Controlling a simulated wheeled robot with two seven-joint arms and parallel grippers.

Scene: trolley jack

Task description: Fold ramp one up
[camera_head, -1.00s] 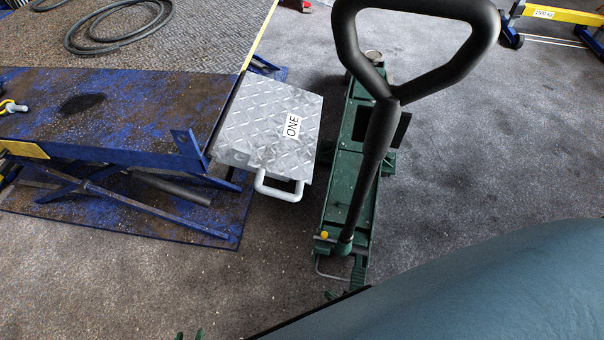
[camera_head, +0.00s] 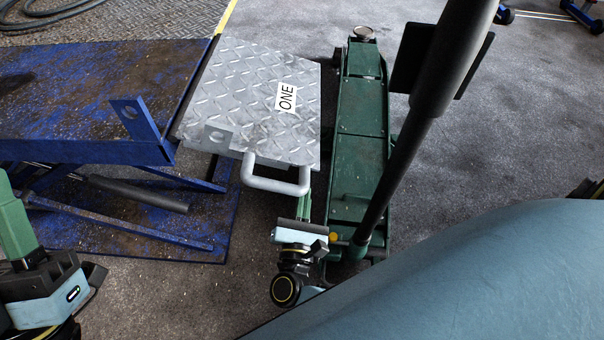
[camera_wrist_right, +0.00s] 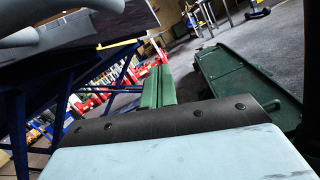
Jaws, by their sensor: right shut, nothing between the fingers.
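Ramp one (camera_head: 255,95) is a grey diamond-plate flap labelled ONE, lying flat out from the side of the blue lift (camera_head: 90,95). Its grey loop handle (camera_head: 275,186) sticks out from its near edge. My right gripper (camera_head: 304,206) is just below the handle's right end, its green fingers pointing away from me, close to but apparently not holding the handle. In the right wrist view the shut fingers (camera_wrist_right: 158,86) are empty and the grey handle (camera_wrist_right: 45,38) is at upper left. My left gripper (camera_head: 14,225) is at the lower left, away from the ramp; its finger opening is unclear.
A green trolley jack (camera_head: 358,150) stands close to the right of the ramp, its black handle (camera_head: 405,150) rising toward me. A coiled hose (camera_head: 50,10) lies at the back left. Open carpet lies to the right of the jack.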

